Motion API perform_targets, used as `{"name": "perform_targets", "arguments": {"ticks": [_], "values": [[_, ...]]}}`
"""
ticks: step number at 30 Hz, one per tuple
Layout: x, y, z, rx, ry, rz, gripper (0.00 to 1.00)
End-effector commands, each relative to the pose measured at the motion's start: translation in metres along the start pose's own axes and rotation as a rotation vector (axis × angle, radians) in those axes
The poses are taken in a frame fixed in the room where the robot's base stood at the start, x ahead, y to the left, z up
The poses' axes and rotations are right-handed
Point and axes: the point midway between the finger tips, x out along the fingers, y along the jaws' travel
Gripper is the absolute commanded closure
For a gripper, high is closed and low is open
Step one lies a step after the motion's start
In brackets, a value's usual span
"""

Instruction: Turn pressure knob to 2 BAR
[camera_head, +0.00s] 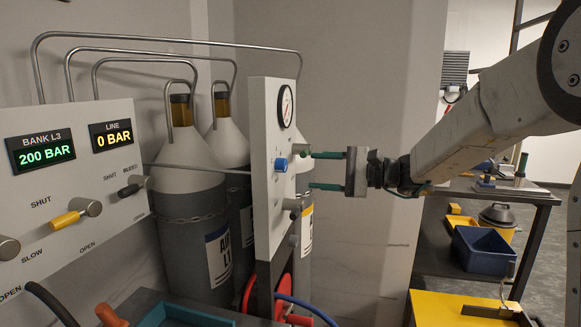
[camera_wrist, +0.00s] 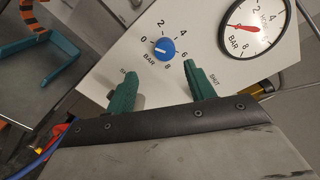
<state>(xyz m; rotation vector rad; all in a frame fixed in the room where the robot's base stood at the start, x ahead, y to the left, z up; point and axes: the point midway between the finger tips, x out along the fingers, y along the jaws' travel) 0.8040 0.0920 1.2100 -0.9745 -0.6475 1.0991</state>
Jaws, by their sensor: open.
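The blue pressure knob (camera_head: 281,164) sits on the front of an upright white panel (camera_head: 262,215).
A round gauge (camera_wrist: 253,27) is right of the knob, its red needle pointing left. The line display (camera_head: 112,136) reads 0 BAR and the bank display (camera_head: 41,151) reads 200 BAR. Other handles on the panel (camera_head: 295,204) are below the knob. Grey cylinders (camera_head: 190,215) stand behind.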

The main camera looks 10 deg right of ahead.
Motion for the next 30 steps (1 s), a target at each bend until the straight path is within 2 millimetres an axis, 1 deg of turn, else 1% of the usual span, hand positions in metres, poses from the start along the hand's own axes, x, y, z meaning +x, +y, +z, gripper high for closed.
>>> {"name": "perform_targets", "arguments": {"ticks": [1,5,12,15,18,22,28,29,30], "values": [[0.001,-0.005,0.0,-0.003,-0.001,-0.021,0.46],[0.011,-0.007,0.001,-0.01,-0.004,-0.032,0.46],[0.05,-0.007,0.002,-0.01,-0.005,-0.029,0.46],[0.064,-0.007,0.002,-0.009,-0.005,-0.029,0.46],[0.073,-0.008,0.001,-0.009,-0.003,-0.029,0.46],[0.078,-0.008,0.002,-0.009,-0.004,-0.029,0.46],[0.078,-0.008,0.002,-0.009,-0.003,-0.029,0.46],[0.078,-0.008,0.002,-0.009,-0.003,-0.029,0.49],[0.078,-0.008,0.002,-0.009,-0.003,-0.029,0.6]]}}
